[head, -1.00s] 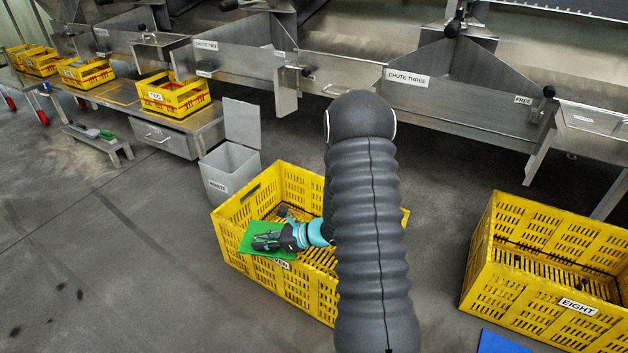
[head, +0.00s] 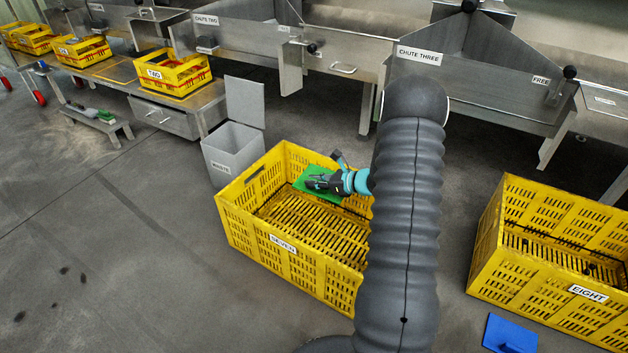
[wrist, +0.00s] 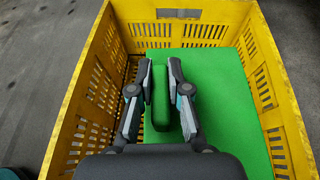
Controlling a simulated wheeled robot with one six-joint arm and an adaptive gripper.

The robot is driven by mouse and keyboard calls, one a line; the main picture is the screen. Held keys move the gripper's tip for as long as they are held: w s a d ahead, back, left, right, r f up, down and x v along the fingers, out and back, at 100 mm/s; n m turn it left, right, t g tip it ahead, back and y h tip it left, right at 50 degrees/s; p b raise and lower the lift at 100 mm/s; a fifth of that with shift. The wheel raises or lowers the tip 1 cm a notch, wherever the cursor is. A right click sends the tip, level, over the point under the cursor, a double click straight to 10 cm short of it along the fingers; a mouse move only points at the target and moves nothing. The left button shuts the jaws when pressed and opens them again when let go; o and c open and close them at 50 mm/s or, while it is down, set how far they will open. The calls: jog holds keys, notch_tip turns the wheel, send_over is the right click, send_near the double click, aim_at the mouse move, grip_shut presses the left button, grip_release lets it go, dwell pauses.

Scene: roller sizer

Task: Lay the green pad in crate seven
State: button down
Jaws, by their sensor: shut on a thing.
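The green pad (head: 318,187) is a flat green sheet with a raised green grip block (wrist: 160,88) on top. My gripper (head: 318,182) is shut on that block, with a finger on each side of it in the wrist view (wrist: 161,88). The pad is within the walls of crate seven (head: 300,276), a yellow slatted crate labelled SEVEN, toward its back. The wrist view also shows the yellow crate walls (wrist: 84,95) around the pad. I cannot tell whether the pad touches the crate floor. My arm hides the crate's right side in the head view.
Crate eight (head: 540,300), also yellow, stands at the right with a blue pad (head: 510,334) on the floor before it. A grey waste bin (head: 232,150) stands behind crate seven. Steel chutes line the back.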

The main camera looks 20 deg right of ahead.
aim_at(321, 192)
jog(key=shift+f+b, duration=0.95)
jog(key=shift+f, duration=1.25)
jog(key=c, duration=1.1)
grip_release()
jog(key=shift+o, duration=0.2)
jog(key=v, duration=1.2)
jog(key=shift+f, duration=0.1)
